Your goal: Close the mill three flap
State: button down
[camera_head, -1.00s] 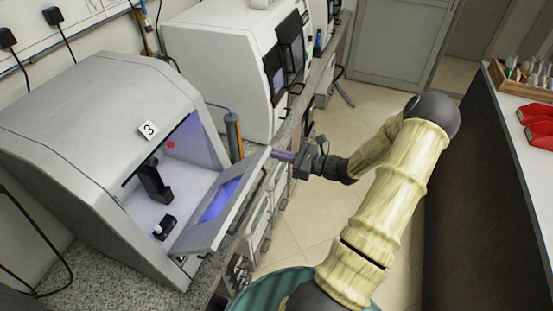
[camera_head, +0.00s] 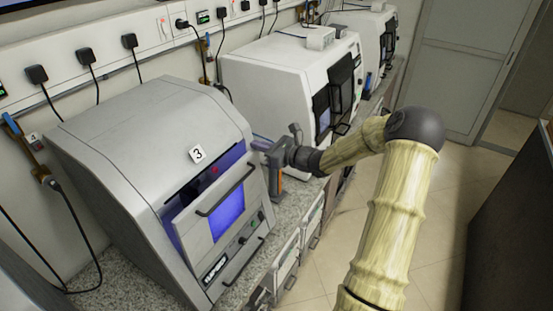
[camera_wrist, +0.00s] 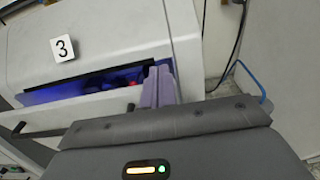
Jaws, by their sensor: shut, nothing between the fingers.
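In the wrist view the flap (camera_wrist: 85,112) lies below that gap. My gripper (camera_head: 259,143) is shut and empty, its purple-grey fingers (camera_wrist: 160,86) at the right end of the flap's top edge. Whether they touch it I cannot tell.
A second white machine (camera_head: 275,85) stands behind to the right, with another beyond it. An orange-and-grey tool (camera_head: 277,185) stands on the counter between the machines. Plugs and cables line the wall. The floor at the right is clear.

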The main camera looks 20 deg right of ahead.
jog(key=shift+x, duration=1.1)
jog(key=shift+d+r, duration=0.1)
jog(key=shift+d, duration=0.05)
jog(key=shift+s+d, duration=0.25)
jog(key=shift+d, duration=0.05)
jog(key=s+d+r+b, duration=0.3)
jog(key=s+d+r, duration=0.2)
jog(key=s+r, duration=0.2)
jog(key=shift+v, duration=0.85)
jog(key=shift+s+a+f, duration=0.1)
jog(key=shift+f, duration=0.05)
jog(key=shift+a, duration=0.1)
